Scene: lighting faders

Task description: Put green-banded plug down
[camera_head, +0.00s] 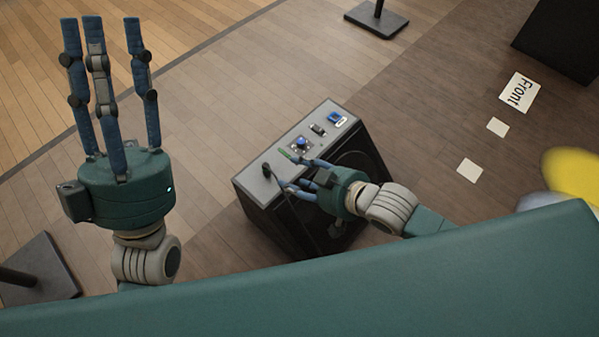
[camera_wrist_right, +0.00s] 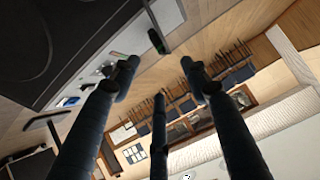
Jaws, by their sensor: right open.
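A small dark item with a green part, likely the green-banded plug (camera_head: 287,154), shows at the tip of my right gripper's upper finger, over the grey top of a black cabinet (camera_head: 283,177). I cannot tell whether it touches the finger or the top. My left gripper (camera_head: 104,22) is open and empty, fingers pointing up, far left of the cabinet.
On the cabinet top are a blue knob (camera_head: 302,142), a dark fitting (camera_head: 317,130), a blue-and-white item (camera_head: 338,120) and a small black upright piece (camera_head: 266,170). A stand base (camera_head: 376,18) is at the back.

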